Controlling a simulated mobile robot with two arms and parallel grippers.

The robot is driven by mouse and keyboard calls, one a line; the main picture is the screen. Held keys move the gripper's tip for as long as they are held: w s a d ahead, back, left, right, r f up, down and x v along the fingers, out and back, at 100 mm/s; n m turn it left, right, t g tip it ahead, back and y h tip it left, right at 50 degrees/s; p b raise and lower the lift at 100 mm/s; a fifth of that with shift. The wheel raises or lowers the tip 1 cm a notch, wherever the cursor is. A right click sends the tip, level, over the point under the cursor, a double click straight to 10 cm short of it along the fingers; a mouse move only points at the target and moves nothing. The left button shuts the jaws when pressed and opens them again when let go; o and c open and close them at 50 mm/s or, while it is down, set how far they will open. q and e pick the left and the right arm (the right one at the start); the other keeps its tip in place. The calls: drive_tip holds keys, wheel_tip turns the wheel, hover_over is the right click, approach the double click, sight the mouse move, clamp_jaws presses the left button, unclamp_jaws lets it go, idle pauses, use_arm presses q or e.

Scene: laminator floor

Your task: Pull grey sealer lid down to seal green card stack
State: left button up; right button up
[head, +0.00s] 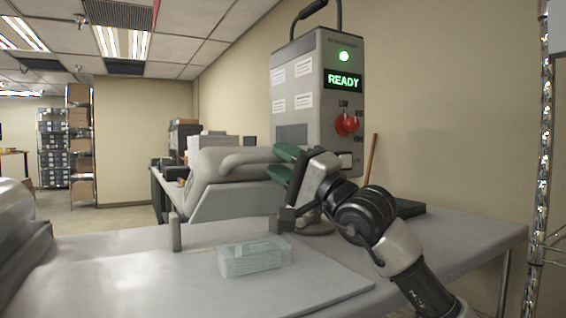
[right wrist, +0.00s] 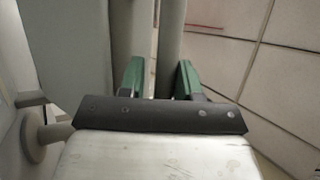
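The grey sealer lid (head: 235,165) is a rounded bar on the sloped grey machine at the back of the table, in the raised position. The green card stack (head: 253,257) is a pale, translucent block lying on the table in front of it. My right gripper (head: 281,162) is at the right end of the lid bar, its green fingers above and below it. In the right wrist view the fingers (right wrist: 160,78) stand apart, with grey bars (right wrist: 171,40) beyond and between them. Contact with the bar cannot be made out. My left gripper is not in view.
A grey control box (head: 300,90) with a lit READY sign and red knobs stands behind my right gripper. A short grey post (head: 176,233) stands left of the stack. The table (head: 330,275) is clear around the stack. A metal rack post (head: 541,150) is at right.

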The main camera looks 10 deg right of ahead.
drive_tip(key=shift+s+d+f, duration=0.15)
drive_tip(key=shift+s+f, duration=0.05)
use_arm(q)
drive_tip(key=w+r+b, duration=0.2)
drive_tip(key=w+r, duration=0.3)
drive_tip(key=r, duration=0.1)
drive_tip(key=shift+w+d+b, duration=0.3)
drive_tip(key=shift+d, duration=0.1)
use_arm(e)
drive_tip(key=v, duration=1)
drive_tip(key=shift+d, duration=0.1)
